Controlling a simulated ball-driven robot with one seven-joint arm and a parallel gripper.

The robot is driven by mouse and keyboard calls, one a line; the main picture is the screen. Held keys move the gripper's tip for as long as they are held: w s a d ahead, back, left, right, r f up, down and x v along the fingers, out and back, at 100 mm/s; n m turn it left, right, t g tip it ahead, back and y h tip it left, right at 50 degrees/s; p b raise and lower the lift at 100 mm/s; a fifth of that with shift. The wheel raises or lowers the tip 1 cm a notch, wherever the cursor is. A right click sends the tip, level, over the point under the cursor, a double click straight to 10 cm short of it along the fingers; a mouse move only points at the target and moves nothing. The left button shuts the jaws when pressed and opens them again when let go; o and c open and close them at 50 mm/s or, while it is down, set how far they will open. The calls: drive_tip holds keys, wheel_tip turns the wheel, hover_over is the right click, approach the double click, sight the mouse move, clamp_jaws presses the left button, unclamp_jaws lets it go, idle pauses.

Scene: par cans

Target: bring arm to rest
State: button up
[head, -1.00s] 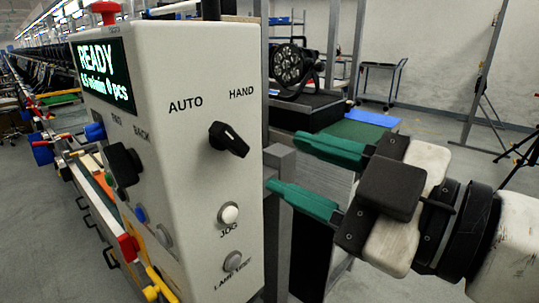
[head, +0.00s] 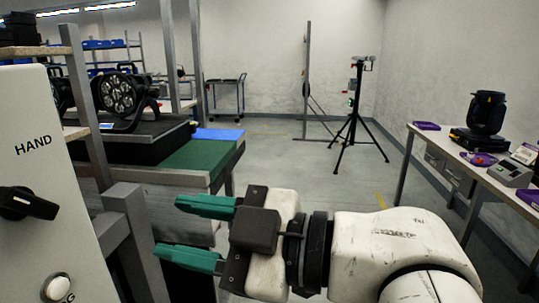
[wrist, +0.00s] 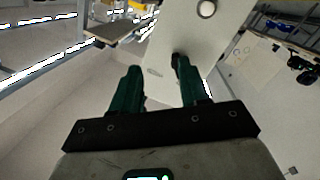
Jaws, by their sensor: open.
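My gripper (head: 198,232) has two green fingers that stand apart with nothing between them. It points left in the head view, in front of the grey frame and to the right of the white control box (head: 50,245). A gap shows between the fingertips and the box. In the wrist view the fingers of my gripper (wrist: 155,68) are also apart and empty, with the pale panel of the control box (wrist: 185,35) beyond them. My white arm is stretched in from the lower right of the head view.
A bench with a green mat (head: 205,155) and a par can (head: 120,95) stands behind the gripper. A tripod (head: 353,120) stands at the back. A table (head: 455,160) with a moving-head light (head: 487,112) is at the right. Open floor lies between.

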drive_tip(key=w+d+f+m+t+h+p, duration=0.2)
drive_tip(key=d+f+m+h, duration=0.2)
drive_tip(key=d+f+m, duration=0.55)
drive_tip(key=w+d+f+m+t+h+p, duration=0.25)
drive_tip(key=d+f+m+h, duration=0.35)
drive_tip(key=f, duration=0.7)
drive_tip(key=s+d+f+m+g+h+p, duration=0.2)
drive_tip(key=s+d+f+m+g+h, duration=0.1)
drive_tip(key=s+d+f, duration=0.5)
drive_tip(key=s+d+f+m+g+h+p, duration=0.3)
drive_tip(key=s+d+f, duration=0.4)
drive_tip(key=s+d, duration=0.6)
drive_tip(key=s+m+g+h, duration=0.1)
drive_tip(key=s, duration=0.2)
drive_tip(key=shift+s+d+f, duration=0.3)
drive_tip(key=shift+f, duration=0.05)
